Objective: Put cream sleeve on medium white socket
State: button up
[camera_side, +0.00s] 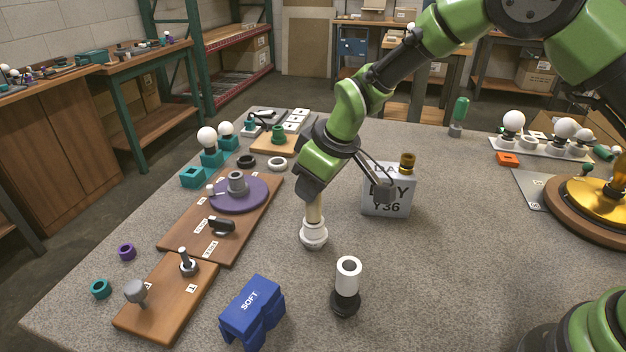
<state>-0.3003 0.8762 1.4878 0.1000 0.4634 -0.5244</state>
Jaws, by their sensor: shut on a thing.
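The cream sleeve (314,210) is a narrow, upright pale tube directly below my green wrist. My gripper (314,199) is shut on it near its top; the fingers are mostly hidden by the wrist. The sleeve's lower end meets the top of a white, stepped, round piece (314,236), which looks like the medium white socket and stands upright on the table. I cannot tell whether the sleeve is around its top or only touching it.
A white hollow cylinder on a black base (347,277) stands in front. A blue SOFT block (252,311) is front left. Wooden boards (178,300) with parts lie left. A white lettered box (388,194) stands close behind right. The table's right centre is clear.

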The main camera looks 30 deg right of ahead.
jog(key=shift+f, duration=0.2)
jog(key=o, duration=0.9)
jog(key=s+d+r+m+t, duration=0.15)
jog(key=s+d+r, duration=0.25)
jog(key=s+r, duration=0.45)
jog(key=s+d+r+m, duration=0.3)
jog(key=s+d+r, duration=0.15)
jog(key=r, duration=0.65)
jog(key=s+d+m+t, duration=0.1)
jog(key=s+d+m, duration=0.2)
jog(key=s, duration=1.1)
jog(key=shift+r+m+t, duration=0.2)
jog(key=shift+m+t, duration=0.15)
jog(key=shift+m, duration=0.9)
